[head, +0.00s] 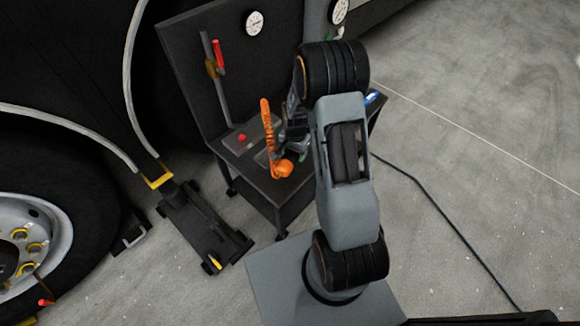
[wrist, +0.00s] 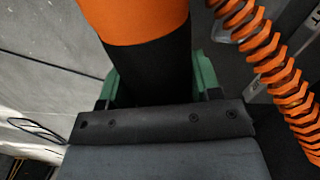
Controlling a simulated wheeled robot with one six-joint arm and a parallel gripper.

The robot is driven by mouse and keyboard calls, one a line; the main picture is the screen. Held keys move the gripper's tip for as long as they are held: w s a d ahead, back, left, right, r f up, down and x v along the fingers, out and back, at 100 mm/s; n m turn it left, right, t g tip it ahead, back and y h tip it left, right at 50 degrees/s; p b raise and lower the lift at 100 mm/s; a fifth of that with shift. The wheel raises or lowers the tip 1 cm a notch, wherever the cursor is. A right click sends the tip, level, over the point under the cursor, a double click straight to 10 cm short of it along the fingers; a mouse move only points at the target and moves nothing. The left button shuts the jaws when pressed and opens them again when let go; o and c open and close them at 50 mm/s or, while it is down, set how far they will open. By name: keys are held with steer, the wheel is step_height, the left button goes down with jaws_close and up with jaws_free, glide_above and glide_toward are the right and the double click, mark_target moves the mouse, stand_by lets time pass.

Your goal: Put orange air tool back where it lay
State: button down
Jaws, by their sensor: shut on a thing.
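The orange air tool (wrist: 135,18) shows in the wrist view as a wide orange body above a black section. The green fingers of my gripper (wrist: 155,88) stand on both sides of the black section and are shut on it. In the head view an orange part (head: 284,168) shows just below my gripper (head: 297,138), over the front of the dark cart top (head: 262,160). An orange coiled hose (head: 268,130) rises beside it; it also runs down the right of the wrist view (wrist: 270,60). My arm hides part of the cart, and I cannot tell whether the tool touches its top.
The cart's dark back panel (head: 185,50) carries a gauge (head: 254,23) and a red-handled tool (head: 218,53). A red knob-like thing (head: 242,138) is on the cart's left. A floor jack (head: 200,225) and a large wheel (head: 40,220) stand left. Open floor with a cable (head: 435,210) lies right.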

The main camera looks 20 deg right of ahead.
mark_target(299, 166)
steer(key=shift+w+d+m+b, duration=0.1)
steer(key=shift+d+m+b, duration=0.95)
steer(key=shift+m+b, duration=0.6)
steer(key=shift+f, duration=0.15)
steer(key=shift+f+b, duration=2.65)
steer(key=shift+f, duration=0.6)
steer(key=shift+c, duration=1.1)
jaws_free()
steer(key=shift+f, duration=0.1)
steer(key=r+p, duration=0.2)
steer(key=r, duration=0.5)
steer(key=r+p, duration=0.2)
steer(key=r, duration=0.5)
steer(key=shift+w+d, duration=0.1)
steer(key=shift+d, duration=0.1)
steer(key=s+a+r+n+t+p, duration=0.1)
steer(key=s+a+r+n+p, duration=0.2)
steer(key=r+p, duration=0.5)
steer(key=s+a+r+n+t+p, duration=0.1)
steer(key=s+a+r+n+p, duration=0.2)
steer(key=r, duration=1.3)
steer(key=s+a+r+n+t+p, duration=0.2)
steer(key=s+a+r+n+p, duration=0.2)
steer(key=s+r+n+p, duration=0.3)
steer(key=s+r+p, duration=0.3)
steer(key=r+p, duration=0.2)
steer(key=shift+s+n+p, duration=0.25)
steer(key=shift+n+p, duration=0.1)
steer(key=shift+p, duration=0.05)
